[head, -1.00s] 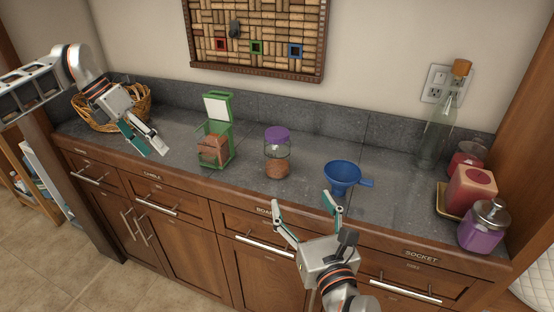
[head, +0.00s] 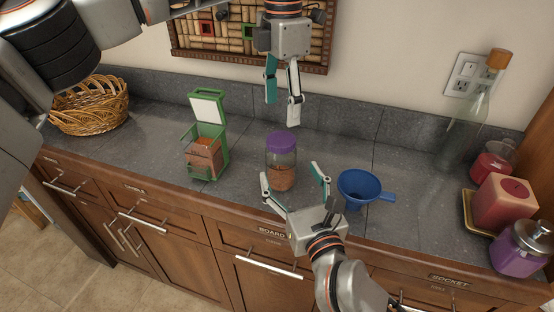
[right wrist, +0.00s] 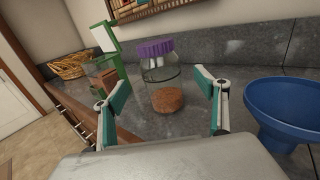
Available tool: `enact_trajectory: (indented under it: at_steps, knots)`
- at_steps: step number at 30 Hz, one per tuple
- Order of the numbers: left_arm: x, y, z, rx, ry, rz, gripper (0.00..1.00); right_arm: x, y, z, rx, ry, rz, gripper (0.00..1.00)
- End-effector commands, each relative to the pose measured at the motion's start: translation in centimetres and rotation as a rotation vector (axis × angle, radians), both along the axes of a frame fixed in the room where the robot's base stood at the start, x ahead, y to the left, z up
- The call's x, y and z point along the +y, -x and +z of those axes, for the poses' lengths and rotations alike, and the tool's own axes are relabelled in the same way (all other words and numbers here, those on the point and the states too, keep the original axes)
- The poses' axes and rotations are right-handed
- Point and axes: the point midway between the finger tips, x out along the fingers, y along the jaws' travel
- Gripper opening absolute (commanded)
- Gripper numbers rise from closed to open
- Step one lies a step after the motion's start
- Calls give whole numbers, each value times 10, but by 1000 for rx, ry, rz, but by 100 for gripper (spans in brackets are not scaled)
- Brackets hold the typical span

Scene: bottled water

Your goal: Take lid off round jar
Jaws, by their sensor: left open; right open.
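A round glass jar (head: 281,178) with brown contents in its lower part stands upright on the counter. Its purple lid (head: 281,143) is on top. My left gripper (head: 282,112) is open, pointing down above the lid and apart from it. My right gripper (head: 293,182) is open at the jar's front, with its fingers on either side of the jar's lower part; I cannot tell whether they touch it. In the right wrist view the jar (right wrist: 167,98) and its purple lid (right wrist: 155,48) show ahead between the open fingers (right wrist: 160,95).
A green open-lidded container (head: 206,150) stands left of the jar, and a blue funnel (head: 362,188) to its right. A wicker basket (head: 90,106) is far left.

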Motion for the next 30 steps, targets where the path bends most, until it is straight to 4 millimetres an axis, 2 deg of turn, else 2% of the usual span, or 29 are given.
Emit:
enact_trajectory:
  at_steps: [15, 27, 28, 30]
  knots:
    - [1, -1, 0, 0, 1, 2, 62, 20, -63, 1, -1, 0, 0, 73]
    - [1, -1, 0, 0, 1, 2, 62, 22, -71, 0, -1, 0, 0, 73]
    - [1, -1, 0, 0, 1, 2, 62, 22, -71, 0, -1, 0, 0, 70]
    - [1, -1, 0, 0, 1, 2, 62, 22, -71, 1, -1, 0, 0, 52]
